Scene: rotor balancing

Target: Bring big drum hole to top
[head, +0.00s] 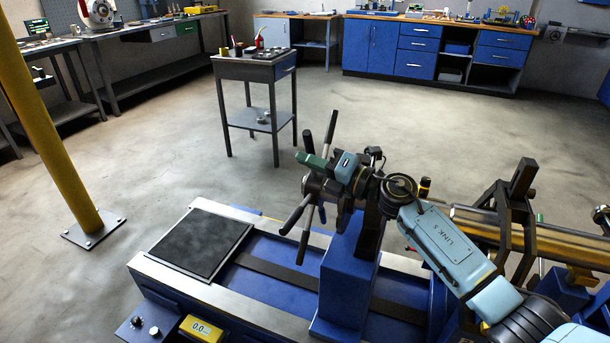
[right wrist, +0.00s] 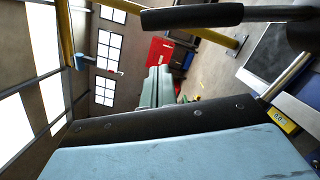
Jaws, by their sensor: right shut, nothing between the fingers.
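My right gripper (head: 312,160) is shut and empty, beside the hub of a spoked handwheel (head: 296,214) on the blue machine's headstock. Its teal fingers also show in the right wrist view (right wrist: 157,88). A dark-gripped spoke (right wrist: 192,17) crosses the top of that view, apart from the fingers. A long shiny metal cylinder (head: 483,222), perhaps part of the rotor, runs to the right behind my right arm. I cannot pick out the big drum for sure, and no hole is visible. My left gripper is not in view.
The blue machine bed (head: 270,285) has a black mat (head: 201,243) at its left and a yellow display (head: 201,329) in front. A dark bracket (head: 520,215) stands over the cylinder. A small side table (head: 252,70) and a yellow post (head: 45,120) stand beyond, with open floor between.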

